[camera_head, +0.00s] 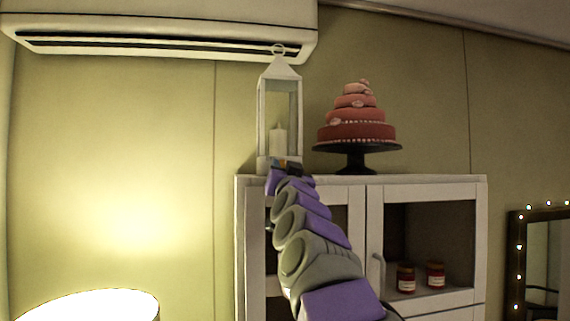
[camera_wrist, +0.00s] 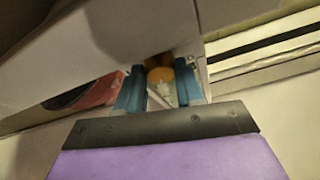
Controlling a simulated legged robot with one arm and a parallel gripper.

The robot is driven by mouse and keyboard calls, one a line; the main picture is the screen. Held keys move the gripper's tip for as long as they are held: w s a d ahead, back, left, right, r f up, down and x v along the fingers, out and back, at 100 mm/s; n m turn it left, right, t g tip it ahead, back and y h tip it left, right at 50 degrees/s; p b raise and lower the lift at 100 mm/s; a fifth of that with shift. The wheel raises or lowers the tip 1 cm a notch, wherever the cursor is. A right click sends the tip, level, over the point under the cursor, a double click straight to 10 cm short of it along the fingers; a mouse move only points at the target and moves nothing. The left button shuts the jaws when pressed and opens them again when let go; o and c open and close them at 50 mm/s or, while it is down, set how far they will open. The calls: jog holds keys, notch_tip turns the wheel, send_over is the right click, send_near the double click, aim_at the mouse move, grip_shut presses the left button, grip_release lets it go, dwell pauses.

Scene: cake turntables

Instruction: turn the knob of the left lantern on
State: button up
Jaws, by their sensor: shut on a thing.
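A white lantern (camera_head: 262,115) with a ring on top and a pale candle (camera_head: 278,140) inside stands on the left end of the white cabinet's top. It is the only lantern in view. No flame shows on the candle. My gripper (camera_head: 286,165) is at the front of the lantern's base. In the wrist view, the blue fingers of my gripper (camera_wrist: 160,88) are on both sides of a small orange knob (camera_wrist: 160,74) and shut on it. The knob's turn angle cannot be told. My arm hides part of the lantern's lower front.
A tiered red and pink cake (camera_head: 357,118) sits on a black stand (camera_head: 358,152) right of the lantern. The white cabinet (camera_head: 430,186) has glass doors and red jars (camera_head: 406,279) inside. An air conditioner (camera_head: 160,30) hangs above left. A bright lamp (camera_head: 90,306) is at lower left.

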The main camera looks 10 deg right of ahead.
jog(key=shift+m+h+p, duration=0.6)
jog(key=shift+m+p, duration=0.1)
jog(key=shift+m, duration=0.2)
jog(key=o, duration=1)
jog(key=shift+a, duration=0.15)
jog(key=shift+o, duration=0.2)
jog(key=b+v, duration=0.8)
jog(key=v, duration=0.9)
jog(key=shift+s, duration=0.25)
jog(key=shift+w+a, duration=0.1)
